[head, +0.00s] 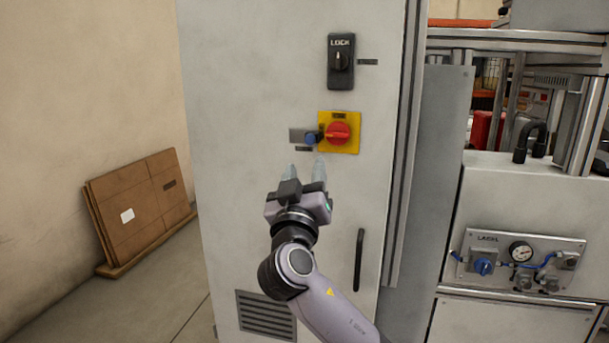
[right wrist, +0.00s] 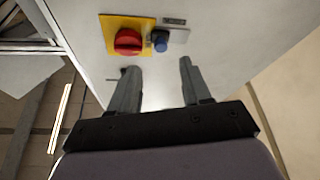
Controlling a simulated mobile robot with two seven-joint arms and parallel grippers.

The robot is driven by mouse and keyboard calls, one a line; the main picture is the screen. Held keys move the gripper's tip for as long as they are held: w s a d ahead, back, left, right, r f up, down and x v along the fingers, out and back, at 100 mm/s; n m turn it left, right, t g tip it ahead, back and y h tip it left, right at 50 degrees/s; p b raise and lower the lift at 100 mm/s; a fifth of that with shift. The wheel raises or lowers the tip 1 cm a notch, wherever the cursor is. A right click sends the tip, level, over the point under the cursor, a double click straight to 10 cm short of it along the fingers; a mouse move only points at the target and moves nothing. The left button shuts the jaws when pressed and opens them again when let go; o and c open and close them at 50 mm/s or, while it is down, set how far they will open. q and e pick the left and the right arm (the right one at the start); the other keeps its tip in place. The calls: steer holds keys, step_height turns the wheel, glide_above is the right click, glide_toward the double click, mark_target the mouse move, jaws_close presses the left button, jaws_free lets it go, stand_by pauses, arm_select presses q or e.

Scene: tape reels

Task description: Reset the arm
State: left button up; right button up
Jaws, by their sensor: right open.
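My right arm (head: 330,308) reaches up from the bottom toward a tall grey cabinet (head: 250,90). My right gripper (head: 304,170) is open, with nothing between its fingers. In the right wrist view the two fingers (right wrist: 156,82) are spread apart. The red switch (right wrist: 129,40) and the blue knob (right wrist: 160,42) show beyond them. My left gripper is not in view.
A black lock switch (head: 341,62) is higher on the cabinet. A black door handle (head: 359,260) and a vent (head: 266,315) are lower. Flat cardboard (head: 140,208) leans on the left wall. A machine with a gauge panel (head: 520,262) stands at the right.

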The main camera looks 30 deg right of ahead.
stand_by(0.3)
steer(key=s+a+f+n+g+y+p, duration=0.15)
steer(key=f+y, duration=0.25)
steer(key=f, duration=0.5)
steer(key=a+f+n+y, duration=0.3)
steer(key=f, duration=0.5)
steer(key=s+a+f+n+y, duration=0.1)
steer(key=a+f+n+y, duration=0.2)
steer(key=f, duration=0.6)
steer(key=s+a+f+g+y+p, duration=0.1)
steer(key=s+a+f+g+y, duration=0.1)
steer(key=s+f, duration=0.6)
steer(key=s+a+f+g+y, duration=0.2)
steer(key=s+a+f+y, duration=0.1)
steer(key=s+f, duration=0.6)
steer(key=s+y, duration=0.1)
steer(key=s, duration=0.3)
steer(key=shift+s+f+m+g+y+p, duration=0.3)
steer(key=shift+s+m+g+y+p, duration=0.05)
steer(key=shift+y, duration=0.05)
